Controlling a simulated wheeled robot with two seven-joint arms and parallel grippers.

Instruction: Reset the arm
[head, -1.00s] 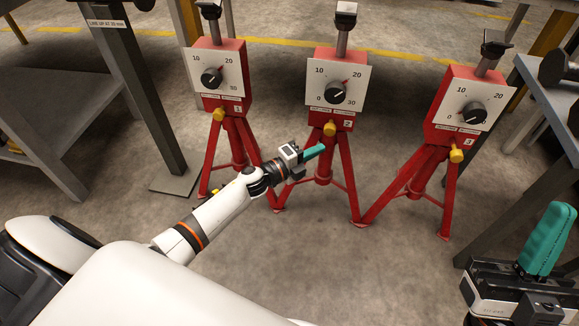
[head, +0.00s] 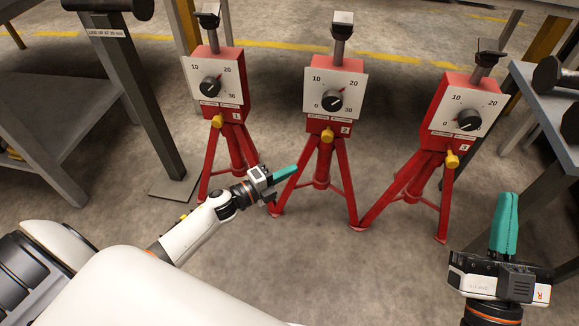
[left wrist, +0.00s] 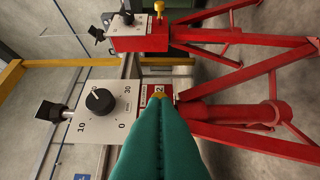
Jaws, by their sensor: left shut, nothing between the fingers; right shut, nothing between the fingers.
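My left gripper (head: 284,174) has teal fingers that are shut with nothing between them. It is low in front of the red tripod stands, left of the middle stand's legs in the head view. Its teal fingers (left wrist: 160,140) also show in the left wrist view, pressed together, with stand 2 beyond them. My right gripper (head: 504,224) is at the lower right of the head view, its teal fingers shut and pointing up, empty. Three red stands with dials stand ahead: stand 1 (head: 228,116), stand 2 (head: 328,128) and stand 3 (head: 440,139).
A grey post (head: 135,95) with a label stands at the left, beside a grey bench (head: 60,90). Another grey table (head: 545,110) is at the right, close to my right gripper. Open floor (head: 350,270) lies in front of the stands.

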